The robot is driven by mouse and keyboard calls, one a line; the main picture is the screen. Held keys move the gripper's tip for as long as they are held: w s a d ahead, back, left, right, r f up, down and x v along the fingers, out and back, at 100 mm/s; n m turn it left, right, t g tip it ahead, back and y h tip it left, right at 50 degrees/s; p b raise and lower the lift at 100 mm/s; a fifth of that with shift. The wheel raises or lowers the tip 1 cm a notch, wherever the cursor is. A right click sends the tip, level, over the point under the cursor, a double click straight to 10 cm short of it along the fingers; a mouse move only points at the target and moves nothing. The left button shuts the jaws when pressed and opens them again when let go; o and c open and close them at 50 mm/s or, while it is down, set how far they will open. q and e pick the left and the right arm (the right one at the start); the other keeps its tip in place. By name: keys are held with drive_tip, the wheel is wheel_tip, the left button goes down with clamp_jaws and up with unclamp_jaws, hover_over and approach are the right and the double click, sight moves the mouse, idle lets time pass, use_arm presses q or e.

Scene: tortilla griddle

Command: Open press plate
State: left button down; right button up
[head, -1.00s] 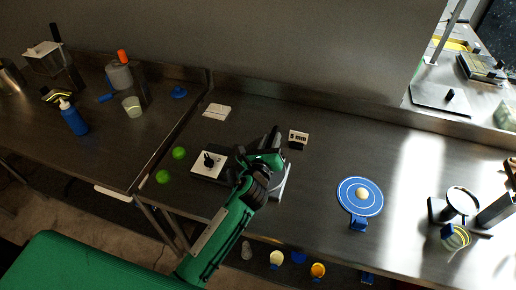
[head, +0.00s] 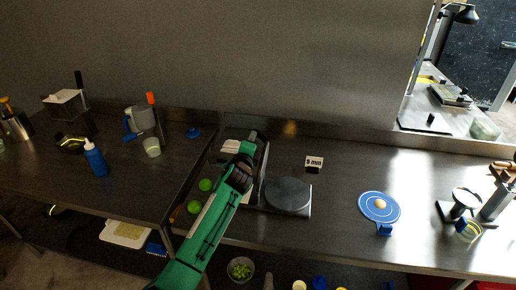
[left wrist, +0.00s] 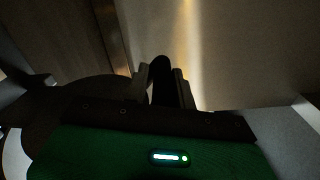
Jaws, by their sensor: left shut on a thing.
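The press (head: 307,209) stands on the counter with its round dark lower disc (head: 287,193) bare and exposed. Its upper press plate (head: 264,170) stands near upright on the left side of the disc, seen almost edge-on. My left gripper (head: 254,137) is at the top of that plate, on its left side. In the left wrist view its fingers (left wrist: 162,85) are closed around a dark rounded piece, which looks like the press handle (left wrist: 160,70). The handle is mostly hidden in the head view. My right gripper is not in view.
Green balls (head: 205,185) lie left of my arm. A "5 mm" sign (head: 314,162) stands behind the press. Counter between press and mat is clear.

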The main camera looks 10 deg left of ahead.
use_arm(q)
drive_tip(key=shift+w+a+n, duration=0.15)
drive_tip(key=shift+a+n, duration=0.95)
drive_tip(key=shift+a, duration=0.95)
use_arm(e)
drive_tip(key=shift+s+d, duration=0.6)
use_arm(q)
drive_tip(key=c, duration=1.3)
unclamp_jaws()
drive_tip(key=shift+c, duration=0.2)
drive_tip(key=shift+o, duration=0.2)
drive_tip(key=s+b, duration=0.3)
drive_tip(key=s, duration=1.1)
drive_tip(key=shift+a+f+b, duration=0.2)
drive_tip(key=shift+a+b, duration=0.05)
drive_tip(key=shift+b, duration=0.15)
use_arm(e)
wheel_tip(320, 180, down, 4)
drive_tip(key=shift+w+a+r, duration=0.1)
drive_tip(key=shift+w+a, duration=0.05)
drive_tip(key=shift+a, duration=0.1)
